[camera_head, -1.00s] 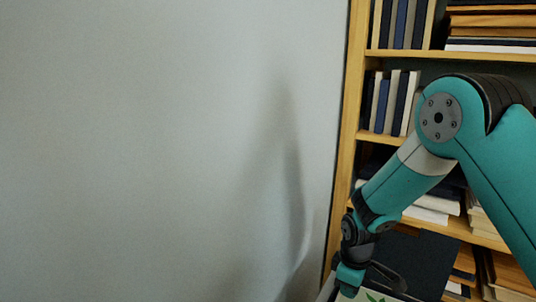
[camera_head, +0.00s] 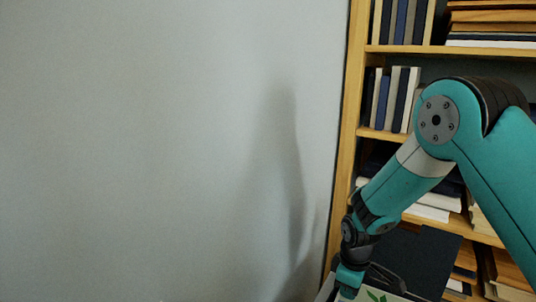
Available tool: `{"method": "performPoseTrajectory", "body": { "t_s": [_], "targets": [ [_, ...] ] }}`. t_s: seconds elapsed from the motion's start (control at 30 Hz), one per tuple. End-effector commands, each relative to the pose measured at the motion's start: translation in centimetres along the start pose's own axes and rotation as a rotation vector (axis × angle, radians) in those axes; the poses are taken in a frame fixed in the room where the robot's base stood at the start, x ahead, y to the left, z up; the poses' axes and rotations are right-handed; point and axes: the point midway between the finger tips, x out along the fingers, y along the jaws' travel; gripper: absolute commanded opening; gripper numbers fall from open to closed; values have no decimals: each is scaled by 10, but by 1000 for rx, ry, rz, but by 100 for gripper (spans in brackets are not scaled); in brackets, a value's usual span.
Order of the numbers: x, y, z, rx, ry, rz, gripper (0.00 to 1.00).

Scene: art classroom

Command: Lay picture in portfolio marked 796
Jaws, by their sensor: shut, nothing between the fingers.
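A pale sheet with green leaves, likely the picture (camera_head: 376,296), shows at the bottom edge; most of it is cut off. My gripper (camera_head: 348,291) points down at its left end, shut and empty. Its tips are at the frame's edge, so I cannot tell whether they touch the sheet. A dark upright panel (camera_head: 428,262) stands just behind and to the right, perhaps a portfolio cover. No number 796 is readable.
A wooden bookcase (camera_head: 347,140) with books and stacked papers fills the right side behind my arm. A bare pale wall (camera_head: 150,150) takes up the left. A black curved part (camera_head: 392,277) lies beside my gripper; I cannot tell what it is.

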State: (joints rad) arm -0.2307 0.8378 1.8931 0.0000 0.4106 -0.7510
Motion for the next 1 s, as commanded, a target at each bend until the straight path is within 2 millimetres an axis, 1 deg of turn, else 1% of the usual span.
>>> {"method": "performPoseTrajectory", "body": {
  "t_s": [0.4, 1.0],
  "targets": [
    [7, 0, 0, 0, 0, 0, 0],
    [8, 5, 0, 0, -1, -1, 0]
  ]
}}
